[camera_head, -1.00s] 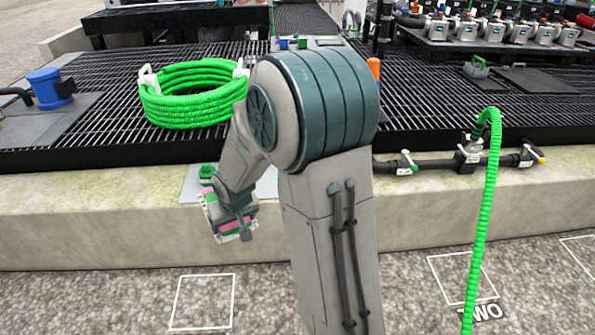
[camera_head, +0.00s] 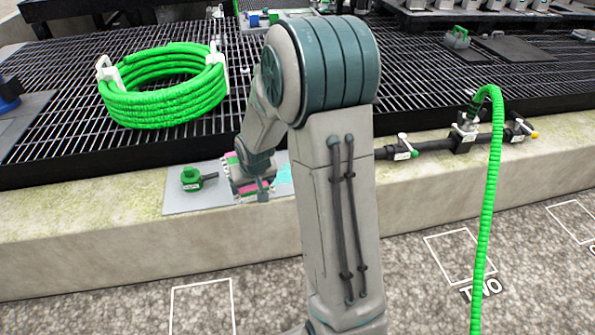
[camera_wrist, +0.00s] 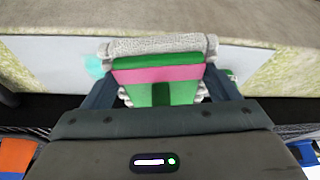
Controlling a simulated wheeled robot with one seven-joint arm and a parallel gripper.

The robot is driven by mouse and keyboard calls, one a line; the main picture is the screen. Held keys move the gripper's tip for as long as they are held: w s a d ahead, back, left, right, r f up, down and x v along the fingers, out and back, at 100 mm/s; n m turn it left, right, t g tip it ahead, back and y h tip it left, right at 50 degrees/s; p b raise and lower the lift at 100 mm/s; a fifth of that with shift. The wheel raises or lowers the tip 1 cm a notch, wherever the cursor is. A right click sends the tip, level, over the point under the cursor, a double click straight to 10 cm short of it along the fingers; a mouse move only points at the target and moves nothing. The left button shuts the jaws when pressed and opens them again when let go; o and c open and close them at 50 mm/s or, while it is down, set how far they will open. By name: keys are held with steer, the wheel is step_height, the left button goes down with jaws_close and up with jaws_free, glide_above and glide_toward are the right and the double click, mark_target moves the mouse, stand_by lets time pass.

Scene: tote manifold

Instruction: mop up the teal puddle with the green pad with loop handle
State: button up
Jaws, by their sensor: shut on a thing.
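My gripper (camera_head: 252,186) is shut on the green pad (camera_wrist: 158,62), which has a pink band and a grey fuzzy edge. Its loop handle is not clearly seen between the fingers. The pad is over or just above a pale plate (camera_head: 208,201) on the concrete ledge; I cannot tell if it touches. The teal puddle (camera_head: 284,174) lies on this plate just right of my gripper, partly hidden by my arm. In the wrist view the puddle (camera_wrist: 96,66) shows left of the pad, and the pad does not cover that visible part.
A green fitting with a dark handle (camera_head: 192,179) stands on the plate, left of my gripper. A coiled green hose (camera_head: 165,100) lies on the black grating behind. Another green hose (camera_head: 485,200) hangs at right beside a dark pipe with valves (camera_head: 435,144).

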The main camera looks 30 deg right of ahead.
steer(key=m+h, duration=0.1)
steer(key=m, duration=0.1)
glide_above(287, 195)
steer(key=s, duration=0.2)
step_height(287, 195, down, 4)
steer(key=f, duration=0.1)
steer(key=shift+w+a+f+b, duration=0.15)
steer(key=shift+f+b, duration=0.75)
steer(key=shift+f, duration=0.5)
steer(key=shift+w+f+b, duration=0.1)
steer(key=shift+f+b, duration=0.75)
steer(key=shift+f, duration=0.5)
steer(key=shift+f+b, duration=0.75)
steer(key=shift+f, duration=0.25)
